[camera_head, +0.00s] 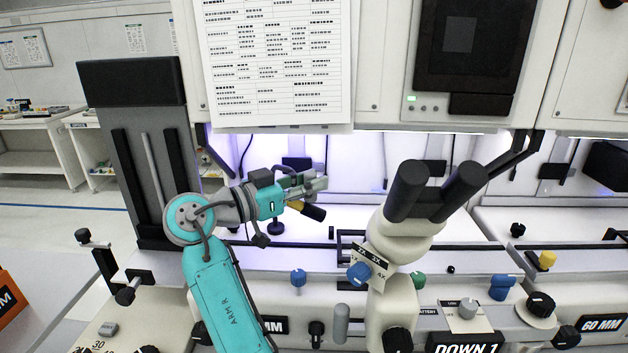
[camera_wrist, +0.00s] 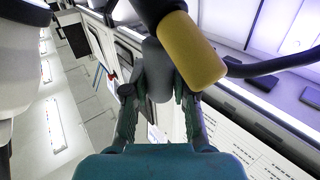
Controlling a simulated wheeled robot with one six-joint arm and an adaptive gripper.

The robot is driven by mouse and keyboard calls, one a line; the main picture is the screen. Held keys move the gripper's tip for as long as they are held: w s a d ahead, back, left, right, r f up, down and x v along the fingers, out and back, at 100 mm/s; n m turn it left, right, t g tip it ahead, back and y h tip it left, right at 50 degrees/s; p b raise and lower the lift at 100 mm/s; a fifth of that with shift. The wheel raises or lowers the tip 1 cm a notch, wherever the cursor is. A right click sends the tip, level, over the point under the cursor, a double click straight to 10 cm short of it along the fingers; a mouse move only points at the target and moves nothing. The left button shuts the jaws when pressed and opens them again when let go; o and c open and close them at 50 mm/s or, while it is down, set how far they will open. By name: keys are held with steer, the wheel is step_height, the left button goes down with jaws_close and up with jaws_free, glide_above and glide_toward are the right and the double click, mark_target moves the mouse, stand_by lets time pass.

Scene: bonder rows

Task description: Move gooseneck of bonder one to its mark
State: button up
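The gooseneck's head shows as a black cylinder with a yellow end (camera_head: 305,210) just below my gripper in the head view. In the wrist view the yellow end (camera_wrist: 193,50) is large at the top, with a dark tube running off to the right. My gripper (camera_head: 318,184) is over the bench of the middle bonder. In the wrist view my gripper's fingers (camera_wrist: 158,98) are on either side of a rounded grey piece beside the yellow end, and appear shut on it. The gooseneck's mark cannot be made out.
A white microscope (camera_head: 398,235) with black eyepieces stands right of my gripper. Blue (camera_head: 298,278) and green knobs line the bonder's front. A printed sheet (camera_head: 280,60) and a dark screen (camera_head: 468,45) hang above. A thin black rail runs across behind the microscope.

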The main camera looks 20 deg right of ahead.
steer(key=o, duration=0.3)
steer(key=shift+a, duration=0.1)
steer(key=v, duration=1.1)
steer(key=shift+a, duration=0.4)
steer(key=shift+s, duration=0.15)
